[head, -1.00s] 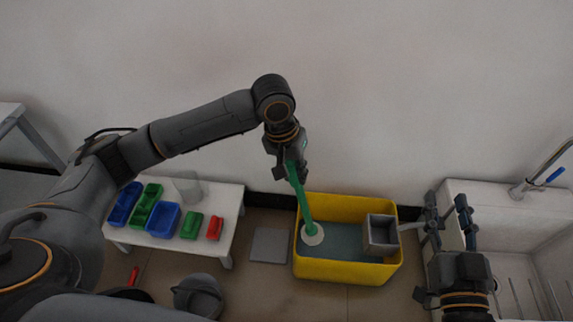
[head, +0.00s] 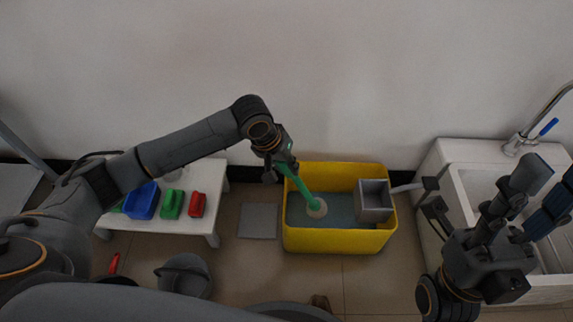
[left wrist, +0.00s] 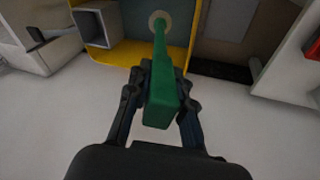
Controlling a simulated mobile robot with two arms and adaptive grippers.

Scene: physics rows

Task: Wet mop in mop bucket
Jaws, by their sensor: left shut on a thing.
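The mop has a green handle (head: 301,187) and a pale round head (head: 317,208). The yellow mop bucket (head: 336,242) holds grey-blue water (head: 345,208) and has a grey wringer box (head: 374,203) at its right side. My left gripper (head: 280,168) is shut on the green handle, which also shows in the left wrist view (left wrist: 162,95). The handle slants down to the right, with the mop head inside the bucket at the water. How deep the head sits I cannot tell. My right gripper (head: 515,215) is at the right, fingers apart and empty, in front of the sink.
A white sink (head: 455,152) with a blue-handled tap (head: 548,127) stands at the right. A low white table (head: 210,185) with blue, green and red items is at the left. A grey bucket (head: 183,275) and flat grey plate (head: 258,220) are on the floor.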

